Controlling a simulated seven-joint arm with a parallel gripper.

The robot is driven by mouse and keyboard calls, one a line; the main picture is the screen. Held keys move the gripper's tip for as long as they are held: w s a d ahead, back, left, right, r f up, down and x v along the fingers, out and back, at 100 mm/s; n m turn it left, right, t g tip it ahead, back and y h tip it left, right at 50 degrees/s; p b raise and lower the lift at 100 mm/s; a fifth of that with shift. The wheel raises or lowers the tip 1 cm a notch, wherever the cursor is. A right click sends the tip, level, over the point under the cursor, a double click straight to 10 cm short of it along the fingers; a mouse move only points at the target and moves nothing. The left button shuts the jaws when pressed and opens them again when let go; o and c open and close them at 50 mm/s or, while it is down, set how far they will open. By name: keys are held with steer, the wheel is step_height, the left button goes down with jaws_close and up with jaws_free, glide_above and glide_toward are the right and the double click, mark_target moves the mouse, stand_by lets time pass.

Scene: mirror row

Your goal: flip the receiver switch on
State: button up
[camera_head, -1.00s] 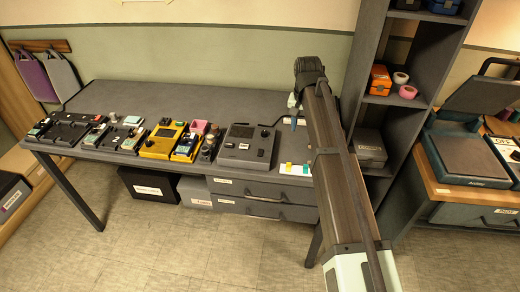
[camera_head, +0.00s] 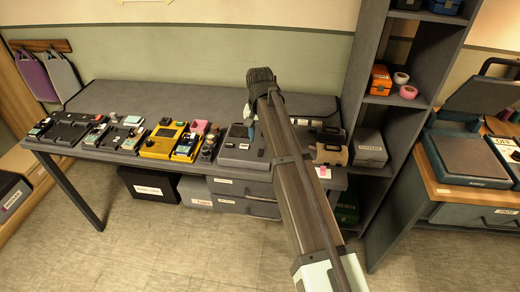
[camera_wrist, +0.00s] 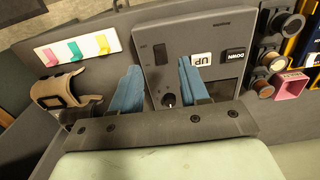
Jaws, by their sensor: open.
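A grey box (camera_wrist: 215,38) fills the middle of the wrist view, with small print too blurred to read. The box also shows in the head view (camera_head: 236,155), partly behind my arm. My gripper (camera_wrist: 158,65) is open and empty, its blue fingers over the box. Whether they touch it is unclear. In the head view one blue fingertip (camera_head: 251,131) shows above the box.
A white plate (camera_wrist: 77,47) with pink, teal and yellow tabs lies beside the box. A tan and black object (camera_wrist: 68,97) is near it. A yellow device (camera_head: 160,143) sits farther left.

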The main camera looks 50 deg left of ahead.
mark_target(260, 155)
step_height(260, 155, down, 6)
steer(key=shift+f, duration=0.25)
steer(key=shift+c, duration=0.4)
jaws_close()
